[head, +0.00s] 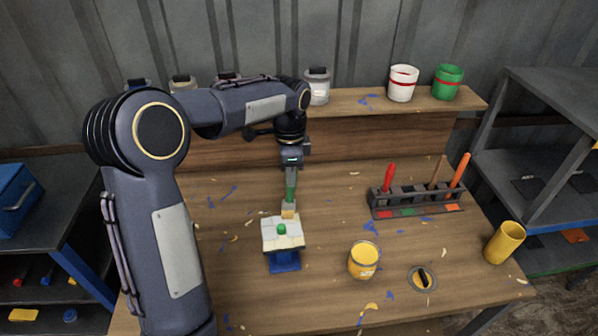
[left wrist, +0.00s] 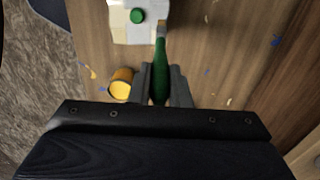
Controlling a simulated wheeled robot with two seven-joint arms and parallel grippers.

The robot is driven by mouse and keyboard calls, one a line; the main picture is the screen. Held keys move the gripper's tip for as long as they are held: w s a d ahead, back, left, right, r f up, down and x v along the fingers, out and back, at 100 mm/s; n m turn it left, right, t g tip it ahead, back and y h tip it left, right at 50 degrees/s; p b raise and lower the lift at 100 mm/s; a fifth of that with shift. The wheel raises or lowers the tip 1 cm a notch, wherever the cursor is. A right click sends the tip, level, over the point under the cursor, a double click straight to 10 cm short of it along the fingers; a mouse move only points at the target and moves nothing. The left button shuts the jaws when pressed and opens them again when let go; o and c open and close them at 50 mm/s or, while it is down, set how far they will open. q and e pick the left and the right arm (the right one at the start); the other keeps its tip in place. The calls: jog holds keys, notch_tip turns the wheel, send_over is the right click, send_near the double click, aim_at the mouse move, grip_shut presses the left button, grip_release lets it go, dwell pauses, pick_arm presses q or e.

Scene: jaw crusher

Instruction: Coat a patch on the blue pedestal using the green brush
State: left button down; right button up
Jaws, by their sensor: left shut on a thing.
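My left gripper (head: 291,172) is shut on the green brush (head: 291,188), which points down with its pale bristles at the back edge of a white and cream panel. The panel (head: 270,241) lies on the blue pedestal (head: 284,263) and has a small round green thing on it. In the left wrist view the green brush (left wrist: 160,72) sits between the fingers, its tip at the panel's (left wrist: 124,33) edge; I cannot tell if it touches. An open can of yellow paint (head: 363,262) stands right of the pedestal. My right gripper is not in view.
A lid with a black knob (head: 422,279) lies right of the can. A rack (head: 412,205) holds red, brown and orange brushes. Several pots line the back shelf (head: 350,101). Paint flecks and chips dot the wooden bench.

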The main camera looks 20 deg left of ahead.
pick_arm(q)
jog(key=shift+s+a, duration=1.8)
jog(key=shift+a, duration=1.05)
jog(key=shift+w+d+p, duration=0.3)
jog(key=shift+w+d, duration=0.3)
jog(key=shift+d, duration=0.35)
jog(key=shift+w+d+p, duration=0.35)
jog(key=shift+w+d, duration=0.25)
jog(key=shift+d, duration=0.35)
jog(key=shift+w+d+p, duration=0.3)
jog(key=shift+w+d, duration=0.3)
jog(key=shift+d, duration=0.35)
jog(key=shift+w+d+p, duration=0.3)
jog(key=shift+w+d, duration=0.05)
jog(key=shift+d, duration=0.3)
jog(key=shift+w+d, duration=0.45)
jog(key=shift+d, duration=0.2)
jog(key=shift+r, duration=2.5)
